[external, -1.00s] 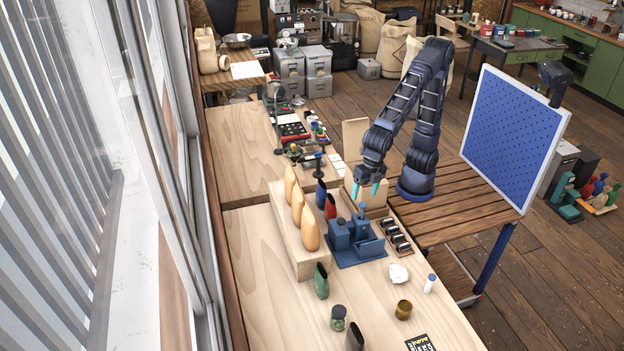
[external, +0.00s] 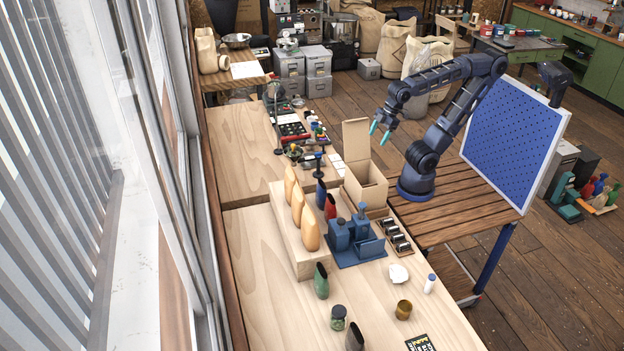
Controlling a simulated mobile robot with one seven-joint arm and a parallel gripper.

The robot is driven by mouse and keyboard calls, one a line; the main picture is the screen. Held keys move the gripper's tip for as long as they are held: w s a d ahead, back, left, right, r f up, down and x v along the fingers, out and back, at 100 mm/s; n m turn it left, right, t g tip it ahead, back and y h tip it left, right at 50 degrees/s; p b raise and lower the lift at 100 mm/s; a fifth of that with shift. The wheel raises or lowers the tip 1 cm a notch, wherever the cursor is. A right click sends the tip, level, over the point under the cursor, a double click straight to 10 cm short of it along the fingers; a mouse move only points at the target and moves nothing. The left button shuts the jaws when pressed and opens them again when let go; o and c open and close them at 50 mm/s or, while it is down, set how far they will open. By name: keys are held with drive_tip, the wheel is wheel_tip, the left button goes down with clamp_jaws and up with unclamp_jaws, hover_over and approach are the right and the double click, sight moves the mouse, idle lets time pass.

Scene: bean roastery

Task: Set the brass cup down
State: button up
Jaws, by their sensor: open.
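A small brass-coloured cup (external: 404,310) stands upright on the front right part of the pale wooden table. It is the only thing I see that looks like the brass cup. My gripper (external: 380,133) is raised in the air, far behind the cup and above the open cardboard box. Its cyan fingertips are apart, and I see nothing between them.
The cardboard box (external: 366,186) stands open by my base. A blue stand (external: 358,252), a white crumpled thing (external: 398,273), a white bottle (external: 429,284) and a dark-lidded jar (external: 338,317) share the table (external: 275,310). A blue pegboard (external: 510,135) rises at the right.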

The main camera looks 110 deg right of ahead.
drive_tip(key=s+m, duration=0.1)
drive_tip(key=s+d+f+m, duration=0.1)
drive_tip(key=shift+s+d+f, duration=0.1)
drive_tip(key=shift+s+d, duration=0.2)
drive_tip(key=shift+s, duration=0.1)
